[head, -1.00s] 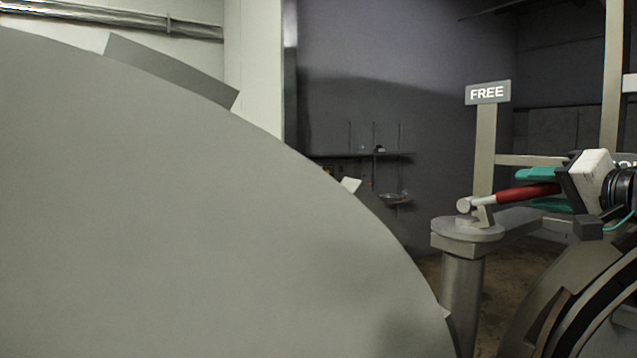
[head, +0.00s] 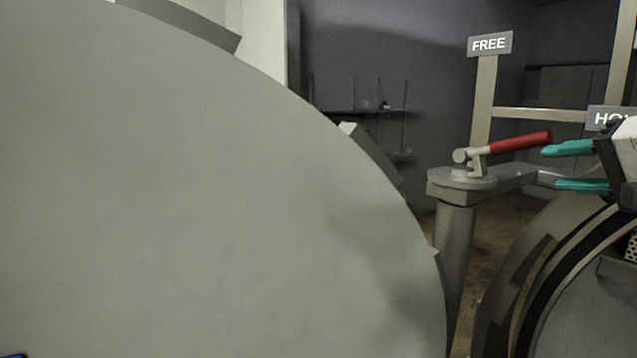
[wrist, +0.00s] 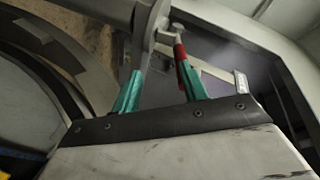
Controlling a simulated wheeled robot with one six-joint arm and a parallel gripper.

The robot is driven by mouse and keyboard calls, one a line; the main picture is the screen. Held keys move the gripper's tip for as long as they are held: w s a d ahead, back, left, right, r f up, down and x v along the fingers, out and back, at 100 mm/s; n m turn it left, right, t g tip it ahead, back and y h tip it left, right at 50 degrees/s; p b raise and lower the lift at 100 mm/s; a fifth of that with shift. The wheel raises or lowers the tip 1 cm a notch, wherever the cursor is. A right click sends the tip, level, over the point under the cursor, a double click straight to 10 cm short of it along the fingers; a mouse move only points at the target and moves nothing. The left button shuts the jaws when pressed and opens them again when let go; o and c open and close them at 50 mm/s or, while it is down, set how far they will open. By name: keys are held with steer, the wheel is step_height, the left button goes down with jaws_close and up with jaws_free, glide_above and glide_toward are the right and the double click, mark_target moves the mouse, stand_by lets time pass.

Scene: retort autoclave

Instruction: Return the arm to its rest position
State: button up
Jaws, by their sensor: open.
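My gripper (head: 574,167) is at the right of the head view, its two teal fingers apart and empty. The lever's red handle (head: 520,142) lies just left of the upper fingertip and slants up to the right from its pivot. In the head view a small gap shows between handle and fingers. In the wrist view the fingers (wrist: 158,88) are spread, and the red handle (wrist: 181,60) shows by the right finger; I cannot tell there whether they touch.
A large grey round door (head: 200,190) fills the left and middle. The lever sits on a grey post (head: 455,240) below a FREE sign (head: 490,43). A second sign (head: 608,118) is partly hidden by my gripper. A round rim (head: 530,270) lies below my gripper.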

steer(key=s+a+f+n+g+h, duration=0.1)
steer(key=s+a+f+n+g, duration=0.3)
steer(key=s+f, duration=0.4)
steer(key=s+a+f+n+g+h, duration=0.2)
steer(key=s+a+f+n+g, duration=0.2)
steer(key=f, duration=0.9)
steer(key=s+a+g, duration=0.3)
steer(key=s+g, duration=0.1)
steer(key=g, duration=0.1)
steer(key=shift+f+n+g+h, duration=0.3)
steer(key=shift+f+n, duration=0.05)
steer(key=shift+n, duration=0.05)
